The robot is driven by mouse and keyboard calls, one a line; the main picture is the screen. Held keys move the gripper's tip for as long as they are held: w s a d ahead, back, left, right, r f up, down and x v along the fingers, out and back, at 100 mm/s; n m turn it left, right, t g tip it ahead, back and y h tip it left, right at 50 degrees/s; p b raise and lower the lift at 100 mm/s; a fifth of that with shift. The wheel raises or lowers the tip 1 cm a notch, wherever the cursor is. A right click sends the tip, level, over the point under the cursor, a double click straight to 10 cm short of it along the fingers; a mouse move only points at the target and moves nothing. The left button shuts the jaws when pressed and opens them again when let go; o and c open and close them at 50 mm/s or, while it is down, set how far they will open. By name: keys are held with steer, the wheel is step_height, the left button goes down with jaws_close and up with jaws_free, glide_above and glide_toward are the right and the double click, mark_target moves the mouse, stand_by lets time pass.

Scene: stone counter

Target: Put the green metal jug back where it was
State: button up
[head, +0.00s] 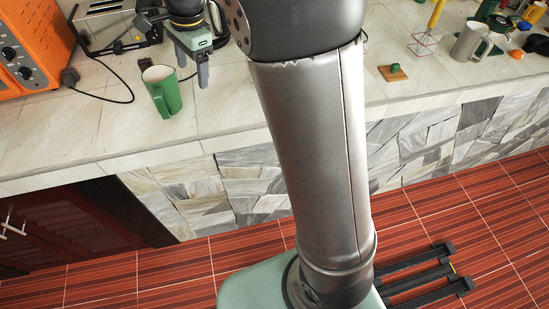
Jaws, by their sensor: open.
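The green metal jug (163,91) stands upright on the stone counter at the left, near its front part. Its pale inside shows at the top. My gripper (192,73) is to the right of the jug and slightly farther back, with its fingers pointing down. It is open, and no object shows between its fingers. The fingers look apart from the jug, but I cannot tell the exact gap or their height above the counter.
An orange oven (30,45) stands at the far left, with a black cable beside it. A silver appliance (105,22) stands behind the jug. A small wooden board with a green knob (393,72) and a grey metal mug (469,42) are at the right.

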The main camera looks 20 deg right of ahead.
steer(key=s+d+f+n, duration=0.2)
steer(key=s+d+n, duration=0.1)
steer(key=s, duration=0.6)
steer(key=s+d+f+n+h, duration=0.1)
steer(key=s+d+f+n, duration=0.2)
steer(key=s+n, duration=0.3)
steer(key=s+d+f+n, duration=0.3)
steer(key=s+n, duration=0.2)
steer(key=s, duration=0.7)
steer(key=shift+s+d+f+h, duration=0.15)
steer(key=shift+d+f+h, duration=0.05)
steer(key=shift+d+h, duration=0.15)
